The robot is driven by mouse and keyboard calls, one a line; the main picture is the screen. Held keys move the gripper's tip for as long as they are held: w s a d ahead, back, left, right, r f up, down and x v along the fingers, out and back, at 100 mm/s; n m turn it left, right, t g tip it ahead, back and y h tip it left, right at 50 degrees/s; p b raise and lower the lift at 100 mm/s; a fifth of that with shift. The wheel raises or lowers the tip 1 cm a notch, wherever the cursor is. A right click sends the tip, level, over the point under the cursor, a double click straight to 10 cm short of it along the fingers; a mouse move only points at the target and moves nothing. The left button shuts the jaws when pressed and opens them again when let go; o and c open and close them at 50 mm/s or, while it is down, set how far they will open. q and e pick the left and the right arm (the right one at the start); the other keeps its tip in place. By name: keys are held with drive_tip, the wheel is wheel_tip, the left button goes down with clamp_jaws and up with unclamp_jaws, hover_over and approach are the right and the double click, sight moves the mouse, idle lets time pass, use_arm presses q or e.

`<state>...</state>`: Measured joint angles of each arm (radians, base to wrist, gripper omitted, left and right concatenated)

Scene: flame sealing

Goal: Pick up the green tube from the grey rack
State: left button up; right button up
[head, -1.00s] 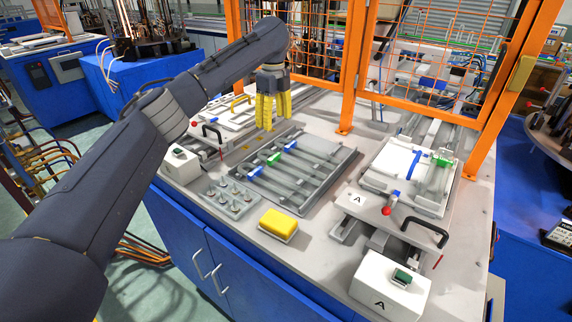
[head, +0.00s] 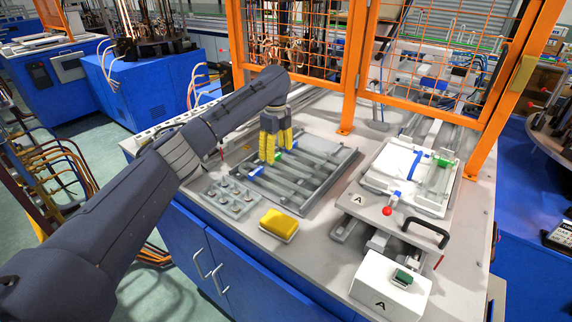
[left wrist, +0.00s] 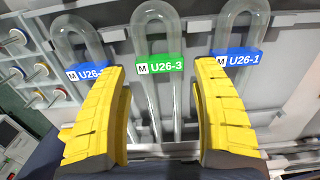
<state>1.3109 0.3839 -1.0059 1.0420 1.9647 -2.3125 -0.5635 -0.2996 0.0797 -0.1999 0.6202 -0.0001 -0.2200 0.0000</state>
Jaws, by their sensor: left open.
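The green tube (left wrist: 158,65) is a clear U-shaped glass tube with a green label reading U26-3. It lies in the grey rack (head: 318,180) between two blue-labelled tubes, U26-1 (left wrist: 236,60) on the right and another (left wrist: 87,71) on the left in the left wrist view. My left gripper (head: 270,158) is open above the rack; its yellow fingers (left wrist: 160,120) stand on either side of the green tube's straight legs, below the label in the left wrist view. In the head view the fingers partly hide the green label. Whether they touch the rack, I cannot tell. My right gripper is not in view.
A yellow sponge block (head: 279,225) and a grey tray of round pegs (head: 230,197) stand in front of the rack. At right is a fixture (head: 411,174) with blue and green parts and a black handle (head: 425,233). An orange guard frame (head: 352,70) rises behind.

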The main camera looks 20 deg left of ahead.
use_arm(q)
drive_tip(key=shift+f, duration=1.35)
drive_tip(key=c, duration=1)
drive_tip(key=shift+r, duration=0.1)
